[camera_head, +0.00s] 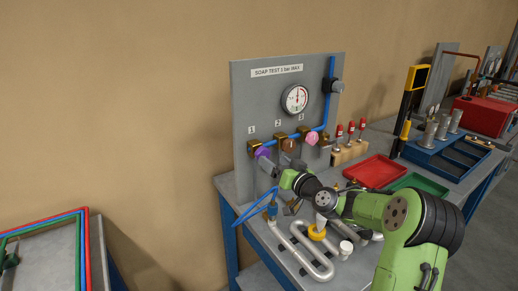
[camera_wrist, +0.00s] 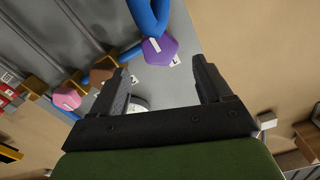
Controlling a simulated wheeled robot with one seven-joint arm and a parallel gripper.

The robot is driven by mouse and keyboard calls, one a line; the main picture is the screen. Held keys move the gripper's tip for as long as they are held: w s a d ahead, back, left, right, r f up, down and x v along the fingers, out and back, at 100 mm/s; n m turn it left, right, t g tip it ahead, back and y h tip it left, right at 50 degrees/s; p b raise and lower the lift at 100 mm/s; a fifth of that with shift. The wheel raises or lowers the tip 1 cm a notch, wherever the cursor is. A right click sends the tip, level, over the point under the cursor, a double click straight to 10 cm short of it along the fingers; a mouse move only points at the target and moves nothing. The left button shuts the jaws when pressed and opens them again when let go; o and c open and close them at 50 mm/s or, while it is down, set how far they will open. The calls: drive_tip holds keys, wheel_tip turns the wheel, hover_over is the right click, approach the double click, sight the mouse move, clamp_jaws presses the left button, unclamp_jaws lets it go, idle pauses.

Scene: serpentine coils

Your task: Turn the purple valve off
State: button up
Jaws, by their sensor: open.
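The purple valve (camera_head: 262,153) is the leftmost of three knobs on the grey upright panel (camera_head: 250,95), below the label 1. In the wrist view the purple valve (camera_wrist: 160,50) is a six-sided knob beyond my fingertips, nearer the left finger and between the two fingers' lines. My gripper (camera_wrist: 162,75) is open and empty, with its two dark fingers apart and not visibly touching the knob. In the head view my gripper (camera_head: 268,168) is just below and in front of the valve, and its fingers are partly hard to make out.
A brown knob (camera_head: 288,145) and a pink knob (camera_head: 312,138) sit right of the purple one. Blue pipe (camera_head: 325,105) and a gauge (camera_head: 295,99) are on the panel. Bent grey coils (camera_head: 310,262) lie on the bench below my arm. A red tray (camera_head: 372,171) is to the right.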

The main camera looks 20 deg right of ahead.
sight(260, 150)
drive_tip(key=w, duration=0.3)
drive_tip(key=w+a, duration=0.1)
drive_tip(key=w, duration=0.2)
drive_tip(key=w+a+p, duration=0.1)
drive_tip(key=w, duration=0.2)
drive_tip(key=shift+w, duration=0.15)
drive_tip(key=c, duration=1)
